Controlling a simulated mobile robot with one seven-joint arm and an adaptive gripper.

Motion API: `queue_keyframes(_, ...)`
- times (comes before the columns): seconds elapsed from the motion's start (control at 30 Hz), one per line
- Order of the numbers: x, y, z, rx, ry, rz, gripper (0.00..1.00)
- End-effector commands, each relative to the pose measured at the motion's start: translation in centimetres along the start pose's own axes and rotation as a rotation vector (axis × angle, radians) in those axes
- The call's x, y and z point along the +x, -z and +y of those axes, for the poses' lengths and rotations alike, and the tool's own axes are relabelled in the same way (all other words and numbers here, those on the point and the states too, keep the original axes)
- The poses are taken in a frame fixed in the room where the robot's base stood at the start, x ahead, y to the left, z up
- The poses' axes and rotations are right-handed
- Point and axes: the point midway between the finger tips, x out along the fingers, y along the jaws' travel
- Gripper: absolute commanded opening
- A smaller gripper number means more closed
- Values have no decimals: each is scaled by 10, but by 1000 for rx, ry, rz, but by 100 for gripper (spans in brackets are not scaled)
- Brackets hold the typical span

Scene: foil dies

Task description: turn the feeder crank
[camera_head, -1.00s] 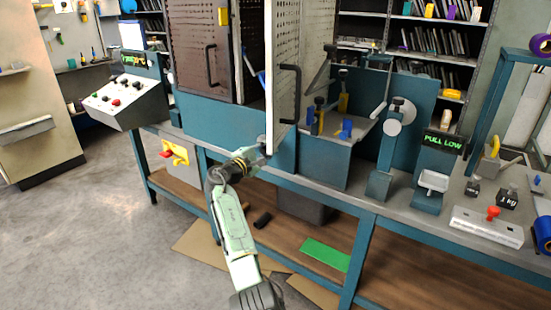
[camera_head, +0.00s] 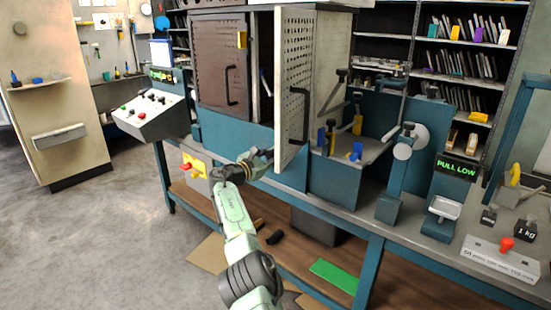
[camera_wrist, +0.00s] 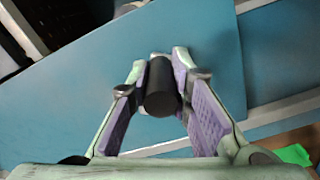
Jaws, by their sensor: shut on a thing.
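My gripper (camera_head: 266,160) is at the front of the blue machine (camera_head: 235,135), just left of the open perforated door's lower edge. In the wrist view my gripper (camera_wrist: 163,92) has its two purple-padded fingers shut on a black cylindrical grip (camera_wrist: 161,88), which looks like the feeder crank's handle. The grip stands end-on to the camera, in front of a plain blue panel. The rest of the crank is hidden behind the grip and the fingers, so its angle cannot be told.
The open perforated door (camera_head: 295,90) with a black handle stands just right of my gripper. A sloped control box (camera_head: 150,110) is at left. A bench (camera_head: 400,235) runs right with a PULL LOW display (camera_head: 457,166). Open floor (camera_head: 90,225) lies at left.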

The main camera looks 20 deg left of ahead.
Motion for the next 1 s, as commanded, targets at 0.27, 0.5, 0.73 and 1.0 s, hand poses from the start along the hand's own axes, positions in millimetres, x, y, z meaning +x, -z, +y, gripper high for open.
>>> queue_keyframes(0.27, 0, -3, 6, -62, -5, -2, 0)
queue_keyframes(0.5, 0, -3, 6, -70, -6, -1, 0)
queue_keyframes(0.73, 0, -3, 7, -69, -6, -1, 21)
queue_keyframes(1.0, 0, -2, 6, -70, -4, -1, 39)
